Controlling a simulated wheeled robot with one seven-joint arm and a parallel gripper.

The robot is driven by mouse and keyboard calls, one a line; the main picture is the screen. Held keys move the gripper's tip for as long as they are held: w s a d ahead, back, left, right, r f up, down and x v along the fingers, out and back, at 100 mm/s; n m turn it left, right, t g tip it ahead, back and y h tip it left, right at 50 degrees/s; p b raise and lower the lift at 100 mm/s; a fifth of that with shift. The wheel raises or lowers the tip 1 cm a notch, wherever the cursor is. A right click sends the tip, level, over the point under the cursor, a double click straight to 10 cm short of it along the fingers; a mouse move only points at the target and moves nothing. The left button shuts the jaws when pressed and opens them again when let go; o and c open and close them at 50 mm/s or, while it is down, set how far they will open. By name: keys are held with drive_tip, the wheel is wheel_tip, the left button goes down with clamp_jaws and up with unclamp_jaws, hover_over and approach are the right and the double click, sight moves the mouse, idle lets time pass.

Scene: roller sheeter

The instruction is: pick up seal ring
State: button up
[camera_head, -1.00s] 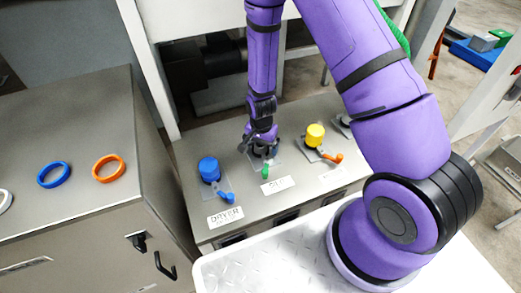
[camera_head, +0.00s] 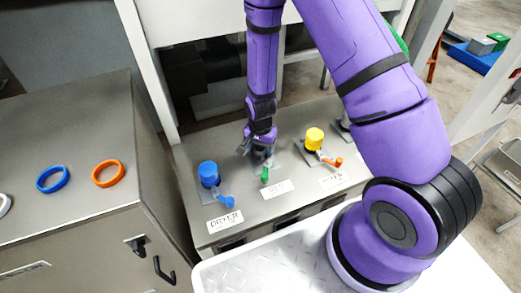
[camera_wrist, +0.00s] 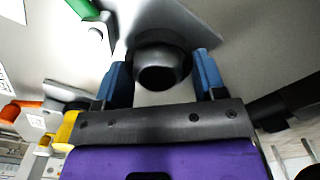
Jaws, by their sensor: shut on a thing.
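Two seal rings lie flat on the left cabinet top in the head view: a blue ring (camera_head: 52,179) and an orange ring (camera_head: 108,173). A white ring (camera_head: 3,204) is cut by the left frame edge. My gripper (camera_head: 258,152) is away from them, at the middle station of the bench. In the wrist view, my gripper's blue fingertips (camera_wrist: 162,78) are on both sides of a dark grey cylindrical part (camera_wrist: 160,57), shut on it. The part stands on a plate, with a green lever (camera_head: 265,175) beside it. The fingertips are mostly hidden in the head view.
A blue-capped station (camera_head: 208,173) stands left of my gripper and a yellow-capped one (camera_head: 314,138) with an orange lever stands right. The metal bench (camera_head: 187,153) carries labels at its front. A gap separates it from the left cabinet (camera_head: 75,110).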

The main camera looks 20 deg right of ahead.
wheel_tip(320, 180, up, 9)
idle(0.5)
